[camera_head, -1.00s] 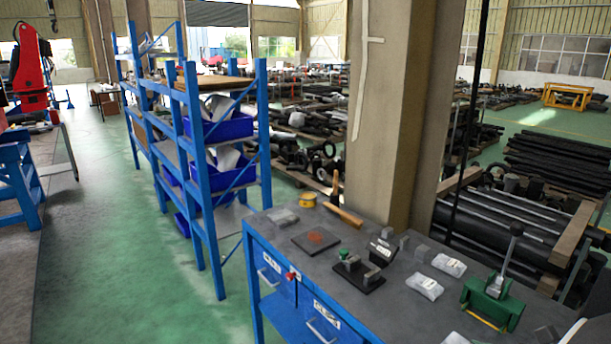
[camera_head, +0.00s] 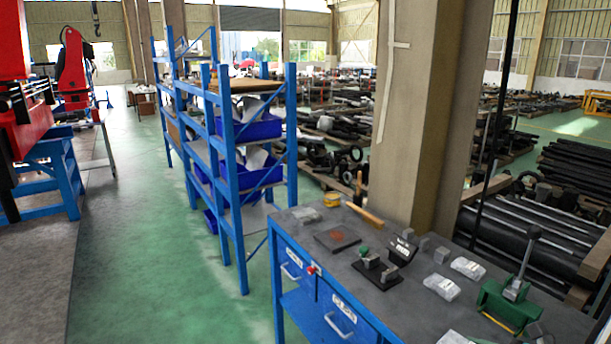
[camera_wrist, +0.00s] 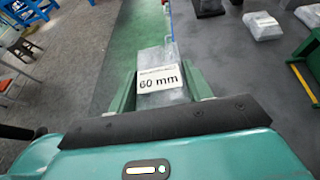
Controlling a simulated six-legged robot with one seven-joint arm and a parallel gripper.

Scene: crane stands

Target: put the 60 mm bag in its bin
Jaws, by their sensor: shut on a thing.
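The 60 mm bag (camera_wrist: 157,56) is a clear bag with a white label reading "60 mm". In the wrist view it sits between the two green fingers of my gripper (camera_wrist: 161,88), which is shut on it. The bag is held beside the bench edge, with green floor beyond it. Blue bins stand on the blue shelf rack: an upper bin (camera_head: 254,131) and a lower bin (camera_head: 262,178), both with pale contents. I cannot read which bin is for 60 mm.
The grey-topped workbench (camera_head: 318,267) carries other bags (camera_head: 441,287), a green press (camera_head: 508,302), a hammer (camera_head: 365,215) and small metal blocks. The blue rack (camera_head: 236,215) stands beyond it. Green floor (camera_head: 150,270) is clear left of both. A beige column (camera_head: 425,120) rises behind the bench.

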